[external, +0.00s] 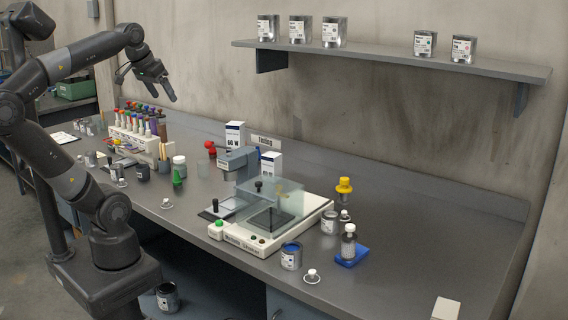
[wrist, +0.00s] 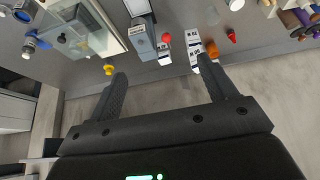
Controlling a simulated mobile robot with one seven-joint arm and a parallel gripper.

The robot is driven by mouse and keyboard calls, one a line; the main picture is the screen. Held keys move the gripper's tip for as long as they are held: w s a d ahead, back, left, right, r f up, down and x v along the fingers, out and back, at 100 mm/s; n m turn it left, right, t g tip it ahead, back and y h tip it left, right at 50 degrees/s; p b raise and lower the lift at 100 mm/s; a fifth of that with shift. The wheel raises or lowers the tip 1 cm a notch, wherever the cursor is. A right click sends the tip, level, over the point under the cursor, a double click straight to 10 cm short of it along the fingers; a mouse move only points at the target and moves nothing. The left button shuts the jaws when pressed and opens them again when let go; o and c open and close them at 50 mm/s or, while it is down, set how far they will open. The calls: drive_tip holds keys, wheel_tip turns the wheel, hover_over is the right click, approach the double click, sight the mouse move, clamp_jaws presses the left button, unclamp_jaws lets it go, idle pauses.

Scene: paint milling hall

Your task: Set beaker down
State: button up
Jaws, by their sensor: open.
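My gripper (external: 162,92) is raised above the back of the bench, to the left of its middle, in the external view. Its two fingers are spread wide with nothing between them, as the wrist view (wrist: 163,80) also shows. A small clear glass vessel that looks like the beaker (external: 203,168) stands upright on the bench, between a white-capped jar and a grey device. It is faint, and I cannot make out its contents. My gripper is well apart from it, up and to its left.
A balance with a glass shield (external: 268,210) stands mid-bench, beside the grey device (external: 238,160) and white boxes (external: 235,135). A rack of coloured-cap bottles (external: 135,130) is at left. A wall shelf (external: 390,62) holds several tins. The bench's right rear is clear.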

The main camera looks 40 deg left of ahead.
drive_tip(key=w+d+f+n+t+h, duration=0.1)
drive_tip(key=w+d+f+n, duration=0.4)
drive_tip(key=w, duration=0.6)
drive_tip(key=w+d+f+n+t+h, duration=0.1)
drive_tip(key=w+d+f+n+t, duration=0.15)
drive_tip(key=w+f, duration=0.65)
drive_tip(key=w+d+f+n+t+h, duration=0.1)
drive_tip(key=w+d+f+n, duration=0.3)
drive_tip(key=w, duration=1)
wheel_tip(320, 180, up, 18)
drive_tip(key=n+t+y, duration=0.6)
drive_tip(key=n+y, duration=0.5)
drive_tip(key=n, duration=1.9)
hover_over(205, 160)
drive_tip(key=d+v, duration=0.1)
drive_tip(key=v, duration=0.3)
drive_tip(key=f, duration=2.6)
drive_tip(key=a+f, duration=0.1)
drive_tip(key=f, duration=1.2)
drive_tip(key=shift+w+f, duration=0.15)
drive_tip(key=shift+r+x, duration=0.1)
drive_tip(key=shift+x, duration=0.6)
drive_tip(key=shift+r+x, duration=0.15)
drive_tip(key=shift+x, duration=0.6)
